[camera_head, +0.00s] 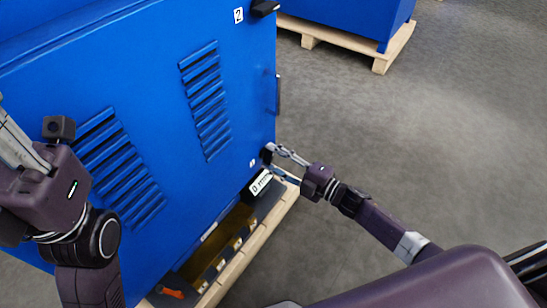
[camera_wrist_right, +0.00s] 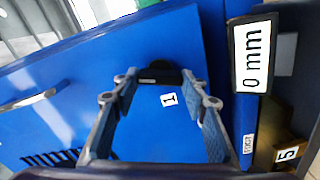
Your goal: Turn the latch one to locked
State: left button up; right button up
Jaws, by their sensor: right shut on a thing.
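Latch one, a small black knob beside the white label "1" on the blue cabinet door (camera_head: 155,60), sits at the door's lower right corner in the head view. In the wrist view the black latch (camera_wrist_right: 160,73) lies between my right fingertips, its long side across the picture. My right gripper (camera_head: 271,150) is shut on it, with a finger on either side. Its fingers also show in the wrist view (camera_wrist_right: 158,80). The gripper partly hides the latch in the head view. My left gripper (camera_head: 14,138) is at the left edge, away from the latch, its fingertips cut off.
A second black latch (camera_head: 265,8) sits at the door's top by label "2". A handle (camera_head: 278,95) is on the door's right edge. A "0 mm" display (camera_head: 261,182) is just below latch one. A wooden pallet (camera_head: 270,225) lies underneath.

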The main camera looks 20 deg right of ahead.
jog(key=shift+f+n, duration=0.1)
jog(key=shift+n, duration=1.8)
jog(key=o, duration=1.2)
jog(key=shift+c, duration=0.2)
jog(key=v, duration=1.2)
